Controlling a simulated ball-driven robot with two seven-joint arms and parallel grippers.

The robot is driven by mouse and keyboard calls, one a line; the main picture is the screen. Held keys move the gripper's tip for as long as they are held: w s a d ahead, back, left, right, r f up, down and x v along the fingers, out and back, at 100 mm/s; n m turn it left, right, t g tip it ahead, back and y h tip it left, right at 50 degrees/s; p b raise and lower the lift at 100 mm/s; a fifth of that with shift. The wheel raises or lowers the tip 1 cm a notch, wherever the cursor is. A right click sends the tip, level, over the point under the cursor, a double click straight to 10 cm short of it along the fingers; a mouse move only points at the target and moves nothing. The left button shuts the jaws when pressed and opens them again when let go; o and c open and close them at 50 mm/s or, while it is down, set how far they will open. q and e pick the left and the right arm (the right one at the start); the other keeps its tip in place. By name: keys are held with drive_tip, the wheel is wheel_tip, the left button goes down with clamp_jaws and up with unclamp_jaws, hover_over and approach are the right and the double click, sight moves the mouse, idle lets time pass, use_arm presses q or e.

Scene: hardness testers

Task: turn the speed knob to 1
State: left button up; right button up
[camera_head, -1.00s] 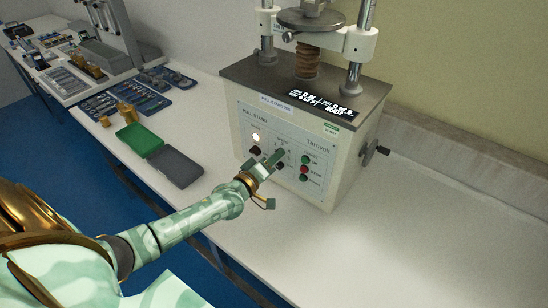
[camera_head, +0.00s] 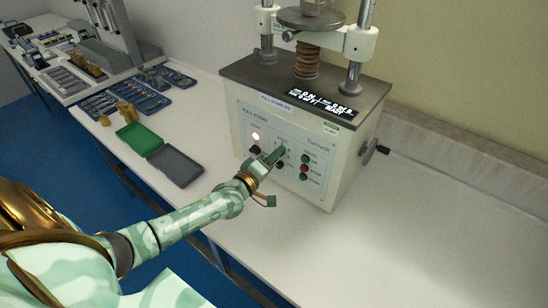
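The test stand (camera_head: 318,190) is a cream box with a dark top on the white bench. Its pale front panel (camera_head: 249,121) carries a lit white lamp (camera_head: 256,137), a dark knob (camera_head: 255,150) at left, another dark knob (camera_head: 279,164) in the middle, and green and red buttons (camera_head: 304,169) at right. My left gripper (camera_head: 277,157) is at the middle knob, its green finger in front of the panel and partly covering the dial marks. I cannot tell whether it touches or grips the knob, or what the dial reads. My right gripper is not in view.
An open green and dark case (camera_head: 173,165) lies on the bench left of my forearm. Blue trays of tools (camera_head: 140,97) and another machine (camera_head: 100,50) stand farther back left. A side crank (camera_head: 374,151) sticks out at right. The bench right of the stand is clear.

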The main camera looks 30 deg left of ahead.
use_arm(q)
drive_tip(key=shift+s, duration=0.1)
drive_tip(key=s+a+p, duration=0.1)
drive_tip(key=s+p, duration=0.1)
drive_tip(key=s, duration=1.4)
drive_tip(key=shift+a, duration=0.15)
